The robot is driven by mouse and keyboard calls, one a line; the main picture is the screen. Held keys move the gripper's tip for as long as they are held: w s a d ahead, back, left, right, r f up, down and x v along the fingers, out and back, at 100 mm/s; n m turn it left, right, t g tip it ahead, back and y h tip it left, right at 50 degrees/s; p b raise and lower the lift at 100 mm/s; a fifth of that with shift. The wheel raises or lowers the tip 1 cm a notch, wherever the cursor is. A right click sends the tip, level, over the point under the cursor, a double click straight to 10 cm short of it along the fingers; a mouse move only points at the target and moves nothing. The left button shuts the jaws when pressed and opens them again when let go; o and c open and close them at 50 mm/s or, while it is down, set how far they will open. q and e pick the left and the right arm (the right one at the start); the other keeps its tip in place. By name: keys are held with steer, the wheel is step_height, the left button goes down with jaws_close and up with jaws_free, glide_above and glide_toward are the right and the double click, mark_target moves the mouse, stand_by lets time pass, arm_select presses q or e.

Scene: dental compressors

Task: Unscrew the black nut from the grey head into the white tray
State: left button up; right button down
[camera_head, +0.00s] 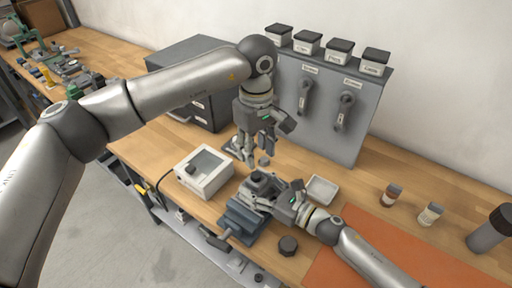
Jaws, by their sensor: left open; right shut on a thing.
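My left gripper (243,154) is open, fingers pointing down, above the bench between the white box and the vise. My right gripper (277,194) reaches in from the lower right and is shut on what looks like the grey head (264,187) at the blue-grey vise (241,220). My fingers cover part of the head, so its contact with the vise is unclear. A small dark round piece, seemingly the black nut (257,176), shows on top of it. The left gripper is above and left of it, apart. The white tray (321,190) lies just right of the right gripper and looks empty.
A white box with a window (204,171) stands left of the vise. A small grey piece (264,161) and a dark knob (288,245) lie nearby. A grey panel (325,110) stands behind. Small jars (391,194) and an orange mat (400,245) are right.

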mark_target(256, 174)
arm_select(q)
steer(key=m, duration=0.3)
steer(key=shift+m, duration=0.3)
steer(key=m, duration=0.4)
steer(key=shift+m, duration=0.4)
steer(key=m, duration=0.6)
steer(key=shift+m, duration=0.3)
steer(key=shift+f, duration=4.05)
